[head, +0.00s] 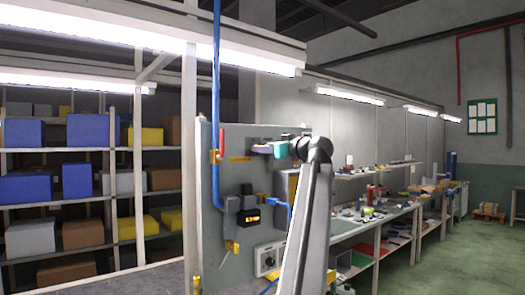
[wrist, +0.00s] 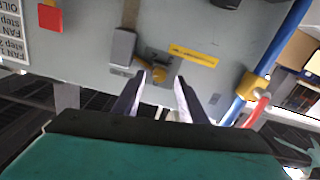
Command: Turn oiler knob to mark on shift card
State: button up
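My gripper (wrist: 161,79) is open in the wrist view, its two fingers reaching toward the grey panel. In the head view my gripper (head: 256,148) is at the panel's upper part; the knob is not distinguishable there.
A grey box (wrist: 122,48) sits close beside the knob. Benches stand at right, with open floor beyond.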

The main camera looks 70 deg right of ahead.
jog(key=b+v, duration=0.2)
jog(key=v, duration=0.9)
jog(key=shift+s, duration=0.2)
jog(key=shift+a+f, duration=0.1)
